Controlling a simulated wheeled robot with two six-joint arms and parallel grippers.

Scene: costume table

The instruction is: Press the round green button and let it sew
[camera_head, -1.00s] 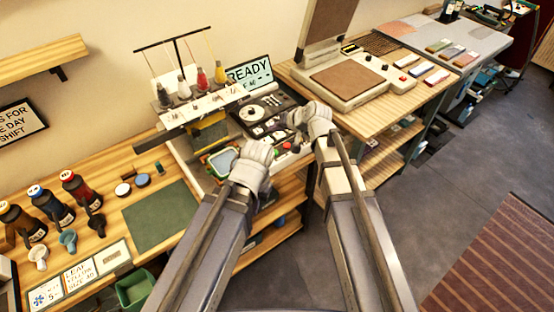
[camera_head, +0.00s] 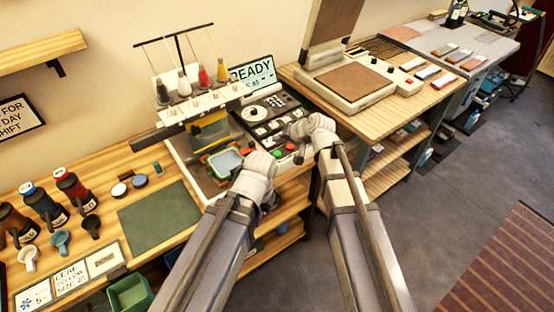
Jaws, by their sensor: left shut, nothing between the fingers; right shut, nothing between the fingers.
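The embroidery machine (camera_head: 207,133) stands on the wooden bench with several thread spools on top. Its screen (camera_head: 252,75) reads READY. Its dark control panel (camera_head: 262,112) carries a dial and small keys. A round green button (camera_head: 277,153) and a red button (camera_head: 291,147) sit at the panel's front edge. My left gripper (camera_head: 262,161) is shut and empty, just left of the green button; I cannot tell whether it touches it. My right gripper (camera_head: 290,131) is shut and empty over the panel's right side, behind the red button.
A hoop (camera_head: 224,161) with pale cloth sits under the machine's head. A heat press (camera_head: 348,82) stands on the table to the right. A green mat (camera_head: 158,215), bottles and cups (camera_head: 60,242) are on the bench at left. A green bin (camera_head: 130,293) is below.

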